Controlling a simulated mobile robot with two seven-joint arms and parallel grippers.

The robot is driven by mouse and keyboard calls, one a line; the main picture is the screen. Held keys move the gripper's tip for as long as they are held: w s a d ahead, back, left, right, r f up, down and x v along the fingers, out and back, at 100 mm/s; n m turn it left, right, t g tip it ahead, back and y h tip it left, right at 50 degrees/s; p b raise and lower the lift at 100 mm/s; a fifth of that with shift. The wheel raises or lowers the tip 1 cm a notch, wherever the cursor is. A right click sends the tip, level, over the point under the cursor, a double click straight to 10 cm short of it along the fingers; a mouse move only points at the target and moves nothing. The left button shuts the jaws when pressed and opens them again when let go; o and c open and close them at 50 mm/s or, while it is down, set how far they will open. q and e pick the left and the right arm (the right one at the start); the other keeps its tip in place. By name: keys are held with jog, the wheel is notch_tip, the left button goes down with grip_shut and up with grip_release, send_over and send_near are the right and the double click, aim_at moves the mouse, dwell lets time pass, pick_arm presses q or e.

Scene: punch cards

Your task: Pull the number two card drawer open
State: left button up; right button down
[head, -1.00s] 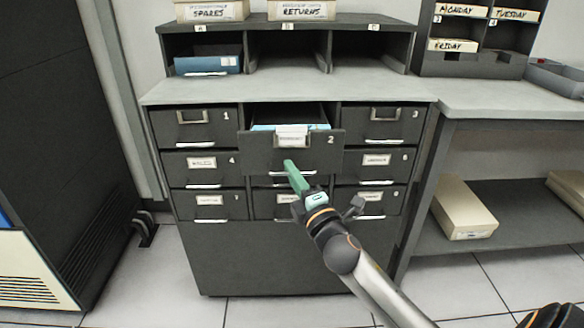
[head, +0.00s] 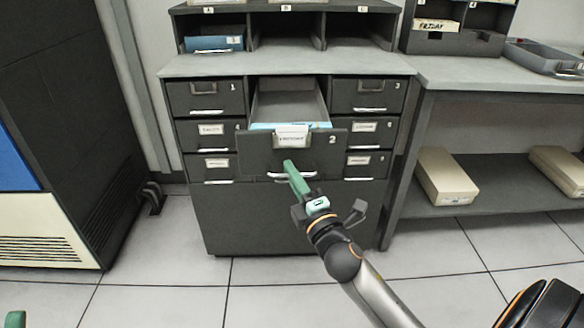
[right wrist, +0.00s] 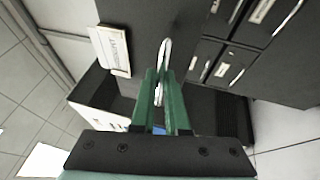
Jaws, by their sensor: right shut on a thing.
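The number two card drawer (head: 258,155) is the top middle drawer of the dark cabinet and stands well out from it. Its empty-looking rear tray and some blue and white cards (head: 262,126) near the front show from above. A white label sits on its front. My right gripper (head: 289,166) is shut on the drawer's pale handle (right wrist: 166,52), which lies between the green fingers (right wrist: 160,98) in the right wrist view. A green tip at the bottom left corner of the head view is my left gripper (head: 15,319), mostly out of frame.
Drawers one (head: 206,95) and three (head: 366,93) are shut on either side, with more shut drawers below. A shelf unit with a blue box (head: 214,44) stands on top. A grey bench (head: 500,80) is at right. Tiled floor in front is clear.

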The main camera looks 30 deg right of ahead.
pick_arm(q)
jog(key=shift+s+a+r, duration=0.1)
jog(key=shift+s+a, duration=0.1)
jog(key=shift+s, duration=0.1)
pick_arm(e)
jog(key=shift+s+a, duration=0.4)
jog(key=shift+s, duration=0.3)
jog(key=c, duration=1.2)
grip_release()
pick_arm(q)
jog(key=shift+n, duration=0.3)
jog(key=f+b, duration=0.3)
jog(key=f, duration=0.1)
jog(key=shift+d+b, duration=0.2)
jog(key=shift+b, duration=0.2)
pick_arm(e)
jog(key=v, duration=1.2)
jog(key=shift+s, duration=0.2)
pick_arm(q)
jog(key=shift+w+f, duration=0.1)
